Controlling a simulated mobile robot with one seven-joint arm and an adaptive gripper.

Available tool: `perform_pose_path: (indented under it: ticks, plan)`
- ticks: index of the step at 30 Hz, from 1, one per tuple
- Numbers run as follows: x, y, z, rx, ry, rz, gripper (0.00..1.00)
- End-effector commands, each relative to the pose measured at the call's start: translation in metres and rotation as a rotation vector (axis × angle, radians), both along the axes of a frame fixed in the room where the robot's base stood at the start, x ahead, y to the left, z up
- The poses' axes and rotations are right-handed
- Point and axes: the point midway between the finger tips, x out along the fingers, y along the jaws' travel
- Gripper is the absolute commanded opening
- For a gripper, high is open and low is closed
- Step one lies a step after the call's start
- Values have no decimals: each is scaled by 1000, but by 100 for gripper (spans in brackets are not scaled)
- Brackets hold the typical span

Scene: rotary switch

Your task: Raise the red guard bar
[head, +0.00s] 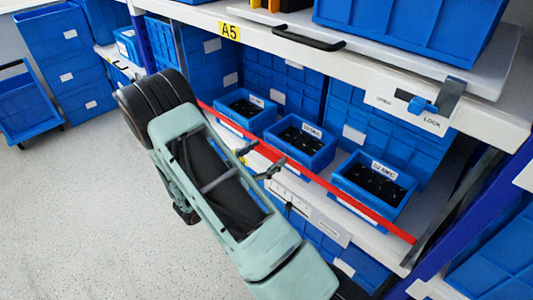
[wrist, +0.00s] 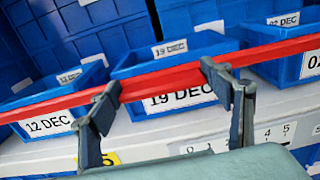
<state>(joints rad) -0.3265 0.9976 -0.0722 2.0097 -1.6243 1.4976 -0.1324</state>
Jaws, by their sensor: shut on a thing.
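The red guard bar (head: 380,219) runs slantwise across the front of the lower shelf, in front of the small blue bins. In the wrist view the bar (wrist: 270,51) crosses the whole picture, rising slightly to the right. My gripper (head: 259,160) is at the bar, left of its middle in the head view. In the wrist view my gripper (wrist: 160,80) has its two fingertips on the bar, one left and one right. It is shut on the bar. The exact contact behind the fingertips is hidden.
Small blue bins (head: 300,142) with date labels stand behind the bar. A white upper shelf (head: 370,68) overhangs them, with a black handle (head: 308,38) and a blue switch knob (head: 422,106) marked LOCK. A numbered scale strip (head: 310,212) is below the bar. Open floor (head: 70,210) lies left.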

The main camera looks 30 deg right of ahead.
Motion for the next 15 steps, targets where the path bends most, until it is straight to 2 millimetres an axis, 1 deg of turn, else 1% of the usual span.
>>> perform_pose_path:
  ticks: [1, 5, 8, 11, 15]
  plan:
    - [3, -6, 8, -9, -8, -2, 29]
    - [3, -6, 22, -10, -9, -3, 29]
    - [3, -6, 40, -10, -10, -3, 29]
    - [3, -5, 63, -10, -10, -2, 29]
    - [3, -5, 100, -10, -10, -2, 29]
